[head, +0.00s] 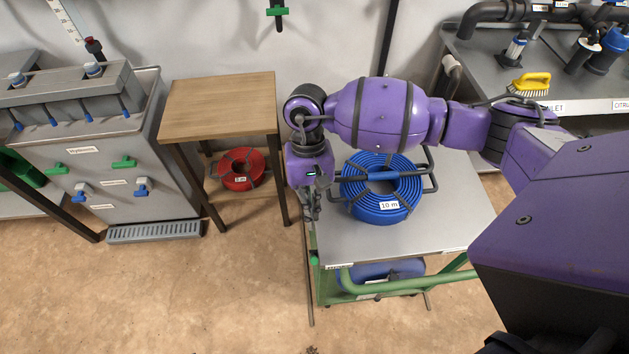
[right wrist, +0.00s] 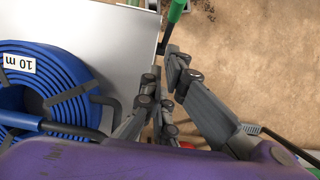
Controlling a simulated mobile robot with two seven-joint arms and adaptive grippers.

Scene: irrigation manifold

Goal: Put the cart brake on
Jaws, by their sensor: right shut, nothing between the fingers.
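The cart has a grey top (head: 450,205) and a green frame (head: 410,284). A small green-ended lever (head: 314,260) shows at the cart's left edge, probably the brake. In the right wrist view a green handle (right wrist: 178,11) on a dark rod (right wrist: 165,38) shows beside the cart top's edge. My right gripper (head: 314,208) points down at the cart's left side, shut and empty. In the right wrist view its fingertips (right wrist: 163,68) are close to the dark rod; I cannot tell whether they touch. My left gripper is out of view.
A blue hose coil (head: 391,211) marked 10 m lies on the cart. A wooden table (head: 220,105) with a red coil (head: 239,169) on its shelf stands at left. A grey tank unit (head: 130,165) is further left. The floor in front is clear.

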